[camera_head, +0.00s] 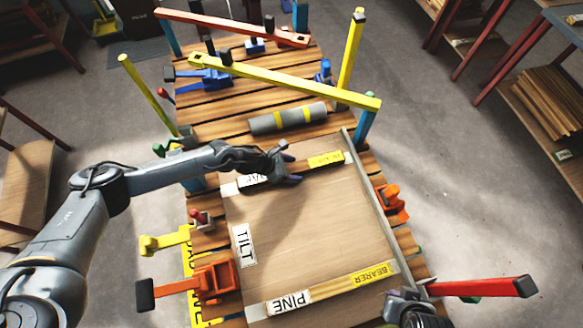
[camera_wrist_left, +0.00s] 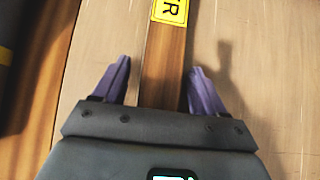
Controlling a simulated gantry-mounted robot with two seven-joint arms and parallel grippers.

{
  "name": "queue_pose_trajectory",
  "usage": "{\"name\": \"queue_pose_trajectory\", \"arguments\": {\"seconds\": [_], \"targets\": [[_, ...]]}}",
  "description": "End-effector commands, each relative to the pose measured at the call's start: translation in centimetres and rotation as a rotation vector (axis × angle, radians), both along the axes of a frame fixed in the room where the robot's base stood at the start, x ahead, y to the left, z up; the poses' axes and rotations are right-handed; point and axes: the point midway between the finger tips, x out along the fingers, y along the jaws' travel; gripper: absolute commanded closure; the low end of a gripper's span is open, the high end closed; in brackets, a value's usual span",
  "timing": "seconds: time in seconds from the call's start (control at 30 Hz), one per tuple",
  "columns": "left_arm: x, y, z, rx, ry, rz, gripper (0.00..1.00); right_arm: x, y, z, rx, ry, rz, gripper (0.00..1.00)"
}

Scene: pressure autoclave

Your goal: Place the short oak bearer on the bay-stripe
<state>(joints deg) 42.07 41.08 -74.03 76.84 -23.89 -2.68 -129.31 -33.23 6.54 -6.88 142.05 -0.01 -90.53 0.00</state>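A dark brown bearer (camera_head: 318,172) with a yellow label and a partly hidden white label lies across the far end of the pale board. I take it for the oak one. My left gripper (camera_head: 286,170) is over its middle. In the left wrist view the open fingers (camera_wrist_left: 160,68) stand on either side of the bearer (camera_wrist_left: 163,72), with gaps. A yellow strip with black letters (camera_head: 189,262), likely the bay-stripe, runs along the left edge, partly covered by an orange clamp. My right gripper (camera_head: 415,312) is at the bottom edge, its fingers unclear.
A bearer labelled PINE (camera_head: 330,287) lies across the board's near end. A grey roll (camera_head: 288,117) and a raised yellow bar (camera_head: 290,82) are beyond. A red-handled bar (camera_head: 480,287) sticks out right.

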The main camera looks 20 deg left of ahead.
Motion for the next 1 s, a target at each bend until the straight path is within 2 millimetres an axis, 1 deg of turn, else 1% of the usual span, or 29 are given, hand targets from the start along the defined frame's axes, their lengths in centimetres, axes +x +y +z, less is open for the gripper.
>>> {"name": "queue_pose_trajectory", "arguments": {"seconds": [0.23,0.37,0.47,0.9,1.0], "targets": [[0.0,0.0,0.0,0.0,0.0,0.0,0.28,0.0,-0.1,0.0,-0.005,-0.001,0.004,1.0],[0.0,0.0,0.4,0.0,0.0,0.0,0.28,0.0,-0.2,0.4,-0.009,0.0,0.006,1.0],[-0.3,0.6,0.9,0.002,0.0,0.001,0.28,0.0,-0.2,0.6,-0.01,-0.001,0.007,1.0],[-3.7,4.8,6.4,0.002,-0.001,0.001,0.28,0.0,-0.1,1.8,-0.007,-0.001,0.005,1.0],[-4.3,5.6,7.4,0.001,0.0,0.001,0.28,0.0,-0.1,2.0,-0.004,-0.001,0.004,1.0]]}}
